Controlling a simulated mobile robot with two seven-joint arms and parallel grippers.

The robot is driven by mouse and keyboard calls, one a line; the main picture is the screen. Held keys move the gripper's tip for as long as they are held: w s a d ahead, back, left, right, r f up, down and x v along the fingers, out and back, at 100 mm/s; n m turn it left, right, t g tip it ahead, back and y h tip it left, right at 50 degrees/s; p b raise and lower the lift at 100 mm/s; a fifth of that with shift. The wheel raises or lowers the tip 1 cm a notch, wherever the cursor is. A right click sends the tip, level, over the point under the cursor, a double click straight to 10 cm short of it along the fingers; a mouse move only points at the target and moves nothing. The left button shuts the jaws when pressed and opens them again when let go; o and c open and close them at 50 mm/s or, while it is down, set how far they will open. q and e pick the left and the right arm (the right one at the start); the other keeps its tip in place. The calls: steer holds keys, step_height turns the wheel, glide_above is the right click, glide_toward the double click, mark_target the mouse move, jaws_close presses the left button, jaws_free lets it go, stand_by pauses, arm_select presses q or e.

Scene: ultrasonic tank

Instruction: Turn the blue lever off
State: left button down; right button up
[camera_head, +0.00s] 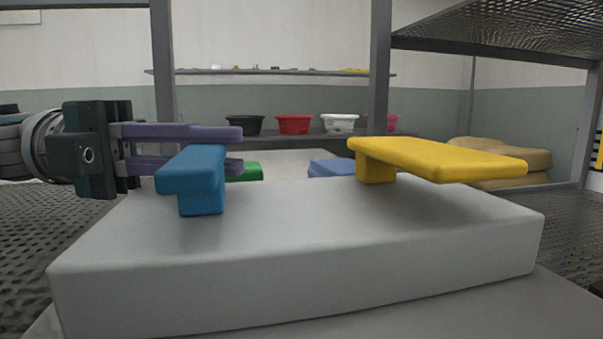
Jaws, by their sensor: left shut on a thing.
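The blue lever (194,170) stands on the left part of a grey box (300,225). Its flat bar sits on a short blue post and points toward the camera. My left gripper (238,149) comes in from the left, with its purple fingers at the blue lever. One finger passes over the far part of the bar and the other runs lower, partly hidden behind it. The gripper is shut on the blue lever. A yellow lever (440,158) stands on the right part of the box, its bar pointing right. My right gripper is not in view.
Metal posts (381,65) rise behind the box, and a mesh shelf (510,30) hangs at the upper right. Black, red (294,124), white and pink bowls stand on a back shelf. Tan sacks (500,160) lie at the right. The box top between the levers is clear.

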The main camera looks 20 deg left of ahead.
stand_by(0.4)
arm_select(q)
steer(key=c, duration=1.3)
jaws_free()
steer(key=shift+o, duration=0.7)
steer(key=shift+d, duration=0.15)
steer(key=a, duration=0.3)
steer(key=s+a, duration=0.1)
steer(key=a, duration=0.6)
steer(key=shift+s+b, duration=0.2)
steer(key=shift+b, duration=0.2)
